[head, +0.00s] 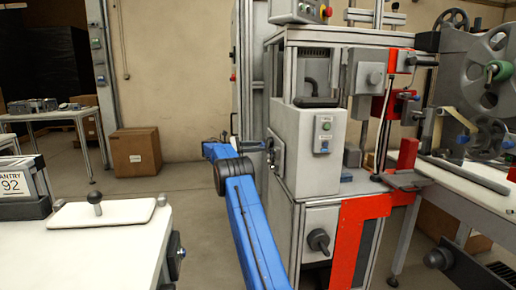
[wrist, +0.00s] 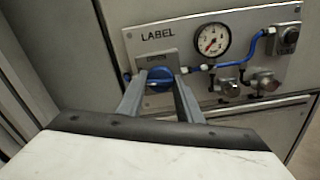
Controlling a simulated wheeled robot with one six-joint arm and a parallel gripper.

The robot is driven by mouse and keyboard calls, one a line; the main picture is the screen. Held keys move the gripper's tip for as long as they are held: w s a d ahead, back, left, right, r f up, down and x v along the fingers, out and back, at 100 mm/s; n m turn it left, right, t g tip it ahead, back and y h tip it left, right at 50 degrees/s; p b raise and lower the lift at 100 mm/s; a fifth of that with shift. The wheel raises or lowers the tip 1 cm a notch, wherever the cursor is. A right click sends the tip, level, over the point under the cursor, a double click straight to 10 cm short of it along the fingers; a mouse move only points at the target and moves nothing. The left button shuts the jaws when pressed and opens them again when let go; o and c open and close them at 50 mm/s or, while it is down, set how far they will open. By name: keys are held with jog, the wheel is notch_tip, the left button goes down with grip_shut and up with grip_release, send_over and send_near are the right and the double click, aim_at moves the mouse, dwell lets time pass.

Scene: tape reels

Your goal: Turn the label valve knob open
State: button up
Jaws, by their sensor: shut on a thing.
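The label valve knob (wrist: 159,84) is a blue knob on a grey panel (wrist: 215,28), under the printed word LABEL. In the wrist view my gripper (wrist: 160,77) is shut on it, with one finger on each side. Its turned position is hard to tell behind the fingers. In the head view my blue arm reaches up to the left side of the grey machine cabinet (head: 304,130). There the knob is hidden by my arm.
A pressure gauge (wrist: 210,40), blue tubing (wrist: 240,52) and metal fittings (wrist: 264,82) sit right of the knob. A white-topped table (head: 100,245) is at the front left. A cardboard box (head: 135,152) stands on the floor behind.

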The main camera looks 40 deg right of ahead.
jog(key=shift+a+f+m, duration=0.1)
jog(key=shift+m, duration=8.1)
jog(key=o, duration=1)
jog(key=shift+o, duration=0.2)
jog(key=v, duration=1.7)
jog(key=shift+a, duration=0.25)
